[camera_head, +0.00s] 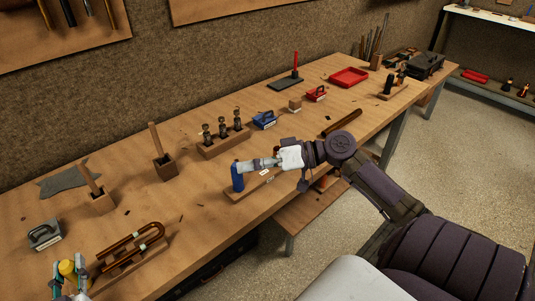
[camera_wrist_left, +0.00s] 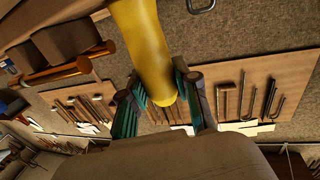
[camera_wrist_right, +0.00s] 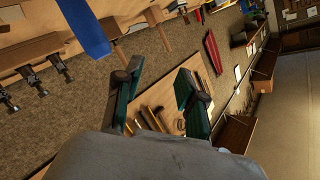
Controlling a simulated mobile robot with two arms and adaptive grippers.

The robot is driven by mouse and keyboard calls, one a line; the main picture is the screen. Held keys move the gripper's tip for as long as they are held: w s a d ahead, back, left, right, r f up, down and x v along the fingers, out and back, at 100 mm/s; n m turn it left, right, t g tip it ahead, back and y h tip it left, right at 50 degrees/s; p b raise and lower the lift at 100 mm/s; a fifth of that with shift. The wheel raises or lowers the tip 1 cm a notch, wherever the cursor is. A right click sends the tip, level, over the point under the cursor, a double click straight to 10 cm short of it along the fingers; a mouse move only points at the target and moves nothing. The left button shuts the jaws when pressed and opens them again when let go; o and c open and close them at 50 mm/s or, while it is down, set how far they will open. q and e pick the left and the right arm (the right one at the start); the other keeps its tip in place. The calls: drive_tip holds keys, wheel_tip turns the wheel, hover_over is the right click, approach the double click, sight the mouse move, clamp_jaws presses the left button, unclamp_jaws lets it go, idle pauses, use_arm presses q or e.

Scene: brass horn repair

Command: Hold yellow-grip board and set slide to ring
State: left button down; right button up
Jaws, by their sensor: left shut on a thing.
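The yellow grip (camera_head: 68,268) stands at the bottom left of the head view, beside the wooden board (camera_head: 112,282) with a U-shaped copper slide (camera_head: 130,245) on it. A pale band shows on the slide's tube. My left gripper (camera_head: 70,284) is shut on the yellow grip, which also shows between its fingers in the left wrist view (camera_wrist_left: 148,50). The copper tubes (camera_wrist_left: 68,70) lie left of it there. My right gripper (camera_head: 243,165) is open, close to a blue grip (camera_head: 237,180) on another board. In the right wrist view the blue grip (camera_wrist_right: 83,28) lies outside the fingers.
Wooden blocks with upright pegs (camera_head: 163,165) stand behind the slide board. A rack with several dark valves (camera_head: 222,145), a blue tool (camera_head: 264,120), a red tool (camera_head: 316,94) and a red tray (camera_head: 348,77) lie further back. Bare bench lies between the two boards.

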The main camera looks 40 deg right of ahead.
drive_tip(key=w+d+f+h, duration=0.1)
drive_tip(key=d+f+h, duration=0.2)
drive_tip(key=d, duration=0.3)
drive_tip(key=shift+d+f, duration=0.25)
drive_tip(key=shift+f, duration=0.5)
drive_tip(key=shift+w, duration=0.1)
use_arm(q)
drive_tip(key=c, duration=0.8)
unclamp_jaws()
drive_tip(key=shift+o, duration=0.2)
drive_tip(key=v, duration=1.2)
